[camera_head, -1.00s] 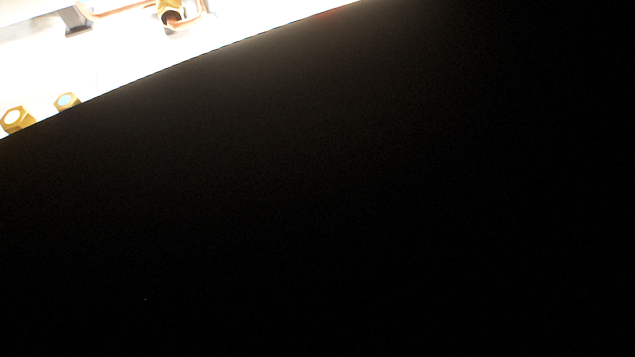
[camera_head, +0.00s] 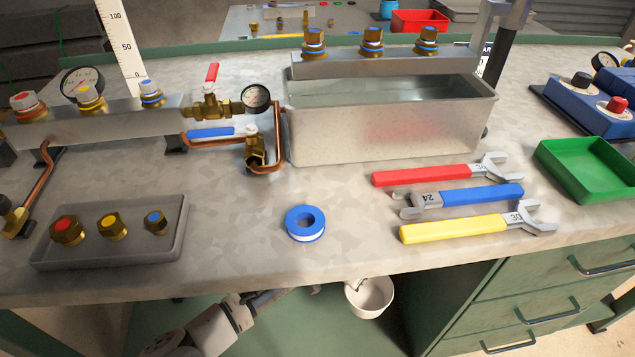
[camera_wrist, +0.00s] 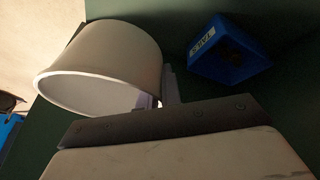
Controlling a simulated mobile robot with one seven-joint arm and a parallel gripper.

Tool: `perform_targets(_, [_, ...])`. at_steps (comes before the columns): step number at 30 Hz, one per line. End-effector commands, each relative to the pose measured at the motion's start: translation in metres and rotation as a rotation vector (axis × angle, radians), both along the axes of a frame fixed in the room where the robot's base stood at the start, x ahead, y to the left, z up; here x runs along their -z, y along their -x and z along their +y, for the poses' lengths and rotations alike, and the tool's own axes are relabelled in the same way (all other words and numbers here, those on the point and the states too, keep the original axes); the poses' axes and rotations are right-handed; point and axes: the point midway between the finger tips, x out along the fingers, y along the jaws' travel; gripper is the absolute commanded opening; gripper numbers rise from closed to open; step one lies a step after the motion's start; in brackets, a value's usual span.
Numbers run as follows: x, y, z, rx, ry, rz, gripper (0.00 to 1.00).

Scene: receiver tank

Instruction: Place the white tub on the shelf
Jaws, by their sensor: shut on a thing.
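The white tub (camera_head: 372,300) is below the front edge of the bench in the head view, over the green shelf (camera_head: 285,325) under the worktop. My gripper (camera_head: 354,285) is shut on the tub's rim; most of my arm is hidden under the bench. In the wrist view the tub (camera_wrist: 105,62) is large at the upper left, tilted in the picture, with its mouth toward the lower left. My gripper's fingers (camera_wrist: 168,88) meet the tub's right side. I cannot tell whether the tub touches the shelf.
A blue bin (camera_wrist: 228,50) with a label is right of the tub in the wrist view. A green drawer cabinet (camera_head: 530,295) stands right of the shelf space. The worktop (camera_head: 240,250) above carries a tape roll (camera_head: 305,223), wrenches (camera_head: 460,200) and a metal tank (camera_head: 390,130).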

Motion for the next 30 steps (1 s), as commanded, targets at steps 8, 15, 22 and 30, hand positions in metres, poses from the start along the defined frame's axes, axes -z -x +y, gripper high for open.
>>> perform_targets(8, [-0.012,-0.006,0.061,-0.323,-0.006,0.012,0.0])
perform_targets(15, [-0.022,-0.008,0.116,-0.655,-0.003,0.009,0.0])
perform_targets(22, [-0.025,-0.007,0.14,-0.814,0.001,0.002,0.0])
perform_targets(30, [-0.01,0.009,0.147,-0.845,0.005,0.002,0.0])
